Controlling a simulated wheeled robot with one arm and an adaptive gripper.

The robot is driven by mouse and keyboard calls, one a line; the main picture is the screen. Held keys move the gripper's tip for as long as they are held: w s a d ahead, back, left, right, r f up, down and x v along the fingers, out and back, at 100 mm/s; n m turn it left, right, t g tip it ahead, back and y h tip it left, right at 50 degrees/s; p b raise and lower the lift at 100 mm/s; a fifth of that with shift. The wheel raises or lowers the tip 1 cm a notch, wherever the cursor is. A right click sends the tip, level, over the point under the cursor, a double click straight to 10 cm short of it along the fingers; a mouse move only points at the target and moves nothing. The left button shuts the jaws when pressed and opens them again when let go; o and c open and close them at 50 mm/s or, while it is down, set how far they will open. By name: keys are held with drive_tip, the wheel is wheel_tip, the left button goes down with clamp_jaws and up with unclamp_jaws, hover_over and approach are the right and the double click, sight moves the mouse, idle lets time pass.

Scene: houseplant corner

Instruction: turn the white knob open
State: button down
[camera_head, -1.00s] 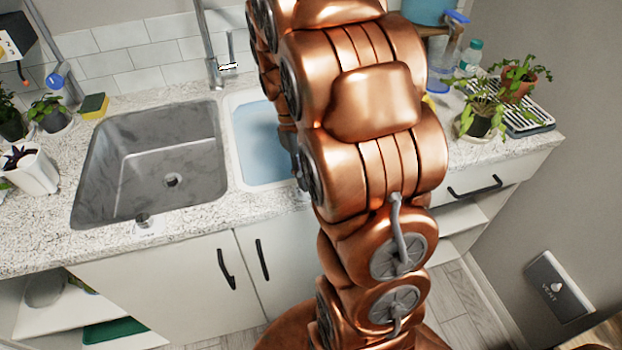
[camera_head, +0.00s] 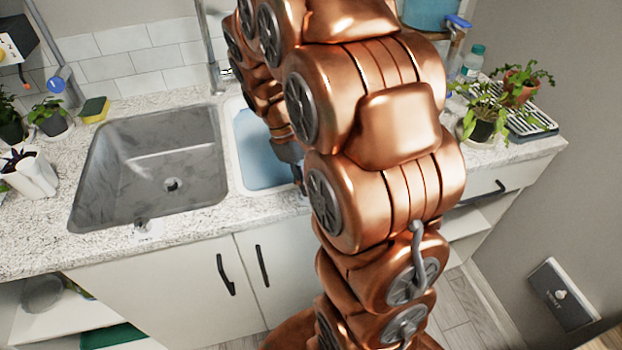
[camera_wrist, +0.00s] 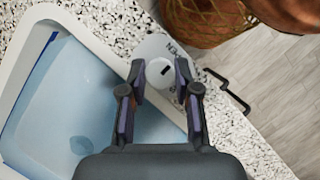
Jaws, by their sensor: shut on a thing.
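The white knob (camera_wrist: 157,72) shows in the wrist view on a round white plate (camera_wrist: 152,46) on the speckled counter, beside the blue-lined basin. A short dark mark slants across the knob's top. Dark lettering on the plate reads upside down, apparently OPEN at the upper right; more lettering is partly covered by the right finger. My gripper (camera_wrist: 160,69) has one finger on each side of the knob and is shut on it. In the head view my gripper (camera_head: 299,182) is small and mostly hidden by my arm at the basin's right edge, and the knob is hidden there.
The grey sink (camera_head: 165,150) lies left of the blue-lined basin (camera_head: 255,150). A tall faucet (camera_head: 212,60) stands behind them. Potted plants (camera_head: 482,128) and a drying rack (camera_head: 535,125) are at the right. A vent panel (camera_head: 560,310) with its own pale knob is on the right wall.

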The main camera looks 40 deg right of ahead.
drive_tip(key=c, duration=0.8)
unclamp_jaws()
drive_tip(key=shift+c, duration=0.2)
drive_tip(key=v, duration=1.2)
drive_tip(key=shift+s, duration=0.1)
